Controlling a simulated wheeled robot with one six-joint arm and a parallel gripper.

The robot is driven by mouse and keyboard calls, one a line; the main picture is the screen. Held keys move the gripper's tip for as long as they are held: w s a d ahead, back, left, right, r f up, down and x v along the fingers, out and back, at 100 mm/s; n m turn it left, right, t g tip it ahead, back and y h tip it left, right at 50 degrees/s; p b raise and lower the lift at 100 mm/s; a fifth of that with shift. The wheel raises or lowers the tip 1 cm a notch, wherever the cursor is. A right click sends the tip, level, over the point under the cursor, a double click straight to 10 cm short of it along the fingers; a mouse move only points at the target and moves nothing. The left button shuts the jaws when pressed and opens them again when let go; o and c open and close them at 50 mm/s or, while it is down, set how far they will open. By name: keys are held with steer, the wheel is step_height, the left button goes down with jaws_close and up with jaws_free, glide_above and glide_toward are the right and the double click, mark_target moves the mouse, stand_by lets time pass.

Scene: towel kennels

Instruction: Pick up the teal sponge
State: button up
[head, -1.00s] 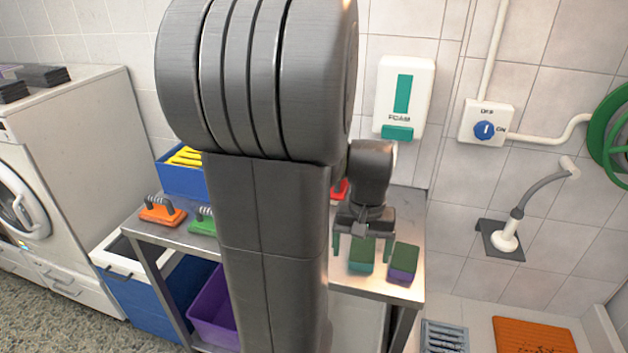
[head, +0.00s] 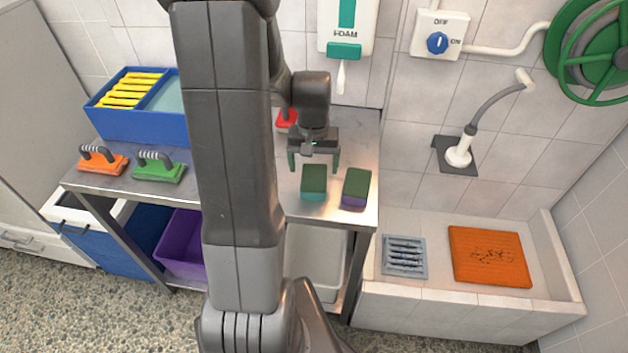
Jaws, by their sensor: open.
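The teal sponge (head: 314,181) lies on the metal table at its right part, with a dark green top and a teal lower side. A similar sponge with a green top and purple lower side (head: 356,188) lies just to its right, with a narrow gap between. My gripper (head: 313,165) is open, its two green-tipped fingers pointing down. It appears behind and above the teal sponge in the head view. Nothing is between its fingers that I can see. My arm hides the middle of the table.
Orange (head: 103,162) and green (head: 158,167) brushes and a blue bin with yellow items (head: 138,129) stand at the table's left. A red object (head: 286,120) is behind my gripper. A foam dispenser (head: 344,51) hangs above. A basin with an orange mat (head: 489,256) is right.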

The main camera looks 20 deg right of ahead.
mark_target(314, 177)
steer(key=shift+s+f+p, duration=0.2)
steer(key=shift+f+p, duration=0.3)
steer(key=shift+f, duration=2)
steer(key=c, duration=1.1)
